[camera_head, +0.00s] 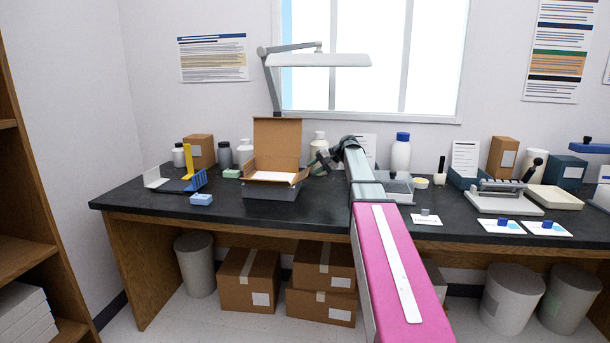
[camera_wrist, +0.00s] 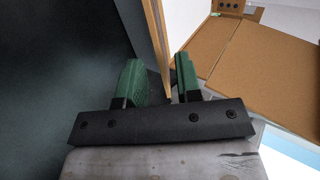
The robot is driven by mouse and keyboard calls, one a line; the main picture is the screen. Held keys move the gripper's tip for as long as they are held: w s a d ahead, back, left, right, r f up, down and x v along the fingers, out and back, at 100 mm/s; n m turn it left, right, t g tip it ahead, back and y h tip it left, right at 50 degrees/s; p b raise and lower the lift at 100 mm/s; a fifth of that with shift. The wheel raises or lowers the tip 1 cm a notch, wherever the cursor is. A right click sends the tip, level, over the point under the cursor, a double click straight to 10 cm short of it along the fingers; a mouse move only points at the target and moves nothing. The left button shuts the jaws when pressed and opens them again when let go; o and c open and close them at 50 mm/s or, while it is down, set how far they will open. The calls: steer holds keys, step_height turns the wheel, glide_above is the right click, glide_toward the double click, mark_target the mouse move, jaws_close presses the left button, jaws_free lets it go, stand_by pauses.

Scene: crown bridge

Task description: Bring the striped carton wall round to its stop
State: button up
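The brown carton (camera_head: 277,143) stands open on a grey base (camera_head: 272,192) on the bench, with one tall panel upright at the back and lower walls spread around a white inside. I make out no stripes on any wall. My gripper (camera_head: 322,160) is just right of the carton in the head view. In the wrist view, my gripper's green fingers (camera_wrist: 160,82) stand apart, with the thin edge of a cardboard wall (camera_wrist: 157,35) running between them. Gaps show beside that edge, so the fingers seem not closed on it. A broad cardboard panel (camera_wrist: 265,70) fills the right.
A blue block (camera_head: 201,199) and a blue and yellow fixture (camera_head: 190,170) stand left of the carton. Bottles and a lamp (camera_head: 318,60) stand behind it. A clear-sided tray (camera_head: 397,186) lies right, beside my arm. Bare bench top lies in front.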

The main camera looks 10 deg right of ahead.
mark_target(305, 172)
steer(key=shift+x, duration=2.45)
jaws_close()
